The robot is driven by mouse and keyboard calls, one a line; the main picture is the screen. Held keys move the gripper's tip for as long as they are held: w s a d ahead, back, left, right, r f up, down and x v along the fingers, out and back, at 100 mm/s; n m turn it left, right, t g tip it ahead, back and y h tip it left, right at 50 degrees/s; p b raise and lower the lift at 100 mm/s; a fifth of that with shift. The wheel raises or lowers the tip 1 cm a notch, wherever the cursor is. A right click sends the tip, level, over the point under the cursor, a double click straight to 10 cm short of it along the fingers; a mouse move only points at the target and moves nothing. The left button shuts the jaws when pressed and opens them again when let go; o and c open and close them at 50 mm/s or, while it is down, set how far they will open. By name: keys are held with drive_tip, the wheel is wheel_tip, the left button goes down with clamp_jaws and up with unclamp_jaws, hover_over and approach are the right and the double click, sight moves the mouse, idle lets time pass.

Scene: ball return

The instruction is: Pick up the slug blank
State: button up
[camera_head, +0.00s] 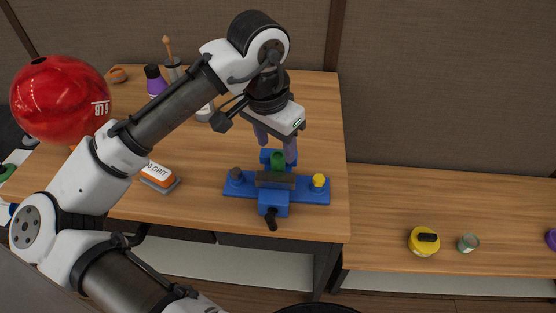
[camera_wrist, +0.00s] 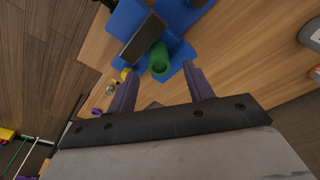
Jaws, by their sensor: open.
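The slug blank appears to be the green cylinder (camera_head: 278,159), which stands at the blue vise (camera_head: 273,203) on the wooden workbench. In the wrist view the green slug blank (camera_wrist: 158,60) shows its hollow-looking round end, beside the vise's grey jaw plate (camera_wrist: 143,39). My gripper (camera_head: 277,151) points down over the vise, with its purple fingers apart. In the wrist view the gripper (camera_wrist: 160,76) is open, and the slug blank shows between and beyond the fingertips. I cannot tell whether a finger touches it. The head view hides part of the slug blank behind a finger.
A red bowling ball (camera_head: 60,99) sits at the left. An orange grit block (camera_head: 159,175) lies left of the vise, and a purple bottle (camera_head: 155,81) stands behind. A lower bench at right holds a yellow round item (camera_head: 423,242) and a small jar (camera_head: 468,243).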

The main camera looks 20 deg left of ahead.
sight(278, 155)
drive_tip(key=shift+w+d+f, duration=0.1)
drive_tip(key=shift+f, duration=0.65)
drive_tip(key=shift+w+d+f, duration=0.1)
drive_tip(key=shift+f, duration=0.65)
drive_tip(key=shift+c, duration=0.4)
drive_tip(key=c, duration=1)
drive_tip(key=shift+r, duration=0.2)
